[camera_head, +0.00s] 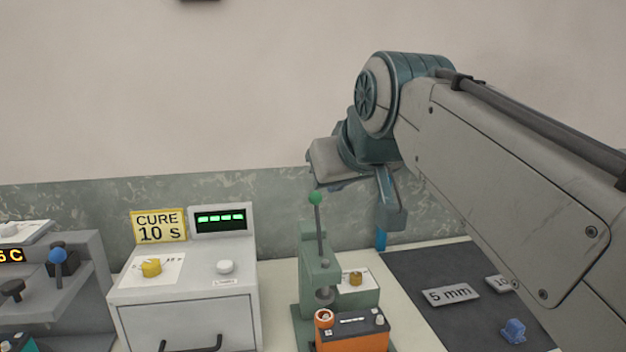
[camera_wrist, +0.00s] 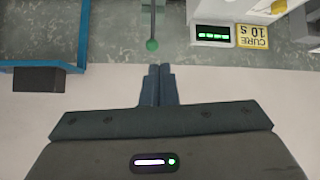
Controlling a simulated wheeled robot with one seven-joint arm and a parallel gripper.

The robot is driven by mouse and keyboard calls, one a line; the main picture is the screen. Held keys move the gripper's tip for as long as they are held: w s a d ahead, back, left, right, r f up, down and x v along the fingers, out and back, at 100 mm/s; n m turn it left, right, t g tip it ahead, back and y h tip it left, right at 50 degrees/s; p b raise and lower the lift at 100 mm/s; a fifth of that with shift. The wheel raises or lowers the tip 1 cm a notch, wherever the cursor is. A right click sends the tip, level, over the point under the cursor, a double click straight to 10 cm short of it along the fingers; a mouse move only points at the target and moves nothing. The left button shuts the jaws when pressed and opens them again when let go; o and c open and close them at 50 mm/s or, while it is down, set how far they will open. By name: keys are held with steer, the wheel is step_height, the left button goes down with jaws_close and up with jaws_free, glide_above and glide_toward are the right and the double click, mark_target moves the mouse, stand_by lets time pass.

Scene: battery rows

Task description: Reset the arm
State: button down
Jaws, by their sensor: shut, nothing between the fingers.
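My arm reaches in from the right in the head view and bends at the wrist above the bench. My gripper (camera_wrist: 160,73) shows in the wrist view with its two dark fingers together and nothing between them. In the head view the fingers are mostly hidden by the wrist parts. The green ball knob (camera_head: 316,198) of a lever press (camera_head: 313,262) stands left of and below the wrist. The knob also shows just beyond my fingertips in the wrist view (camera_wrist: 152,45), apart from them.
An orange battery (camera_head: 350,335) sits at the press. A grey curing box (camera_head: 187,306) with a yellow knob (camera_head: 151,267) and a "CURE 10 s" sign (camera_head: 159,225) stands to the left. A dark mat (camera_head: 440,270) with a "5 mm" block (camera_head: 451,295) and a blue piece (camera_head: 513,331) lies right.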

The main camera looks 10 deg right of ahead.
steer(key=s+f+m+g+p, duration=0.1)
steer(key=s+f+g+p, duration=0.2)
steer(key=f, duration=0.9)
steer(key=s+d+f+m+g+p, duration=0.1)
steer(key=s+f+g+p, duration=0.3)
steer(key=s+f, duration=0.5)
step_height(320, 180, down, 3)
steer(key=shift+d+h+p, duration=0.15)
steer(key=shift+h+p, duration=0.25)
